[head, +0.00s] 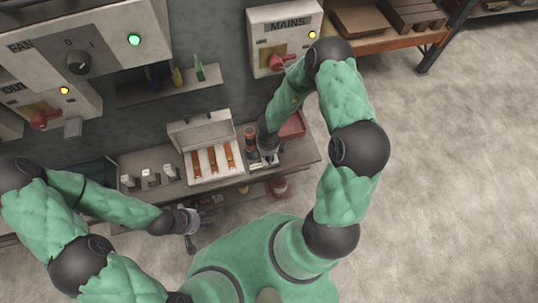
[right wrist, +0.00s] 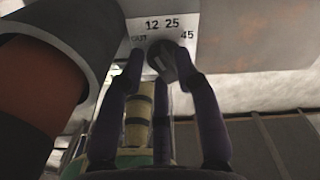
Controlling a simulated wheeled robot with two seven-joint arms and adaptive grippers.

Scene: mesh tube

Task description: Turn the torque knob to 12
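The torque knob (right wrist: 165,60) is a small dark knob on a pale scale plate (right wrist: 200,25) in the right wrist view. The plate reads 12, 25 and 45, with a small word at the left. The knob's pointer direction is not clear. My right gripper (right wrist: 160,68) has its fingertips on either side of the knob; a thin gap shows at the left finger, and contact on the right is unclear. In the head view my right gripper (head: 268,150) is over the bench's right end and hides the knob. My left gripper (head: 190,220) hangs empty before the bench, its opening unclear.
A large dark cylinder with orange inside (right wrist: 45,75) is close left of the right fingers. An open case with orange-brown strips (head: 212,160) sits on the bench left of my right gripper. Fan (head: 78,62) and mains (head: 285,40) panels are on the wall. Open floor lies right.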

